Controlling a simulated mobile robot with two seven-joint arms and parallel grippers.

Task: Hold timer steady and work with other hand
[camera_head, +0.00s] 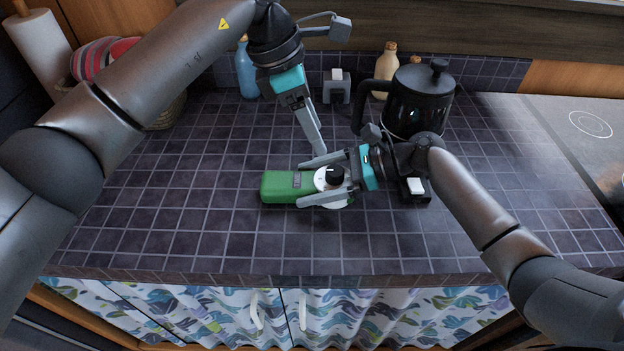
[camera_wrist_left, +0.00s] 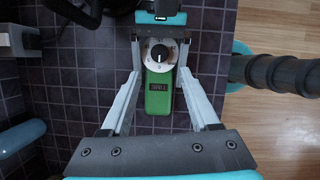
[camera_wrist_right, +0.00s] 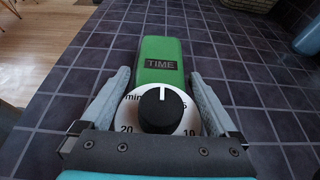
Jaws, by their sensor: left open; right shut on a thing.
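The timer (camera_head: 277,187) is a green block with a white dial and a black knob (camera_head: 334,176), lying on the dark tiled counter (camera_head: 190,225). My right gripper (camera_head: 303,184) is shut on it from the right, one finger along each side. In the right wrist view the timer (camera_wrist_right: 160,50) reads TIME, and its dial and knob (camera_wrist_right: 158,108) sit between the fingers. My left gripper (camera_head: 319,151) is open and points down just behind the dial. In the left wrist view the knob (camera_wrist_left: 159,53) shows between its fingers, beyond their tips; contact cannot be told.
A black kettle-like pot (camera_head: 418,105) stands behind my right gripper. A small black block with a white top (camera_head: 415,187) is beside my right wrist. A blue bottle (camera_head: 246,72), a pale bottle (camera_head: 387,70) and a basket (camera_head: 168,112) stand at the back. The front left counter is clear.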

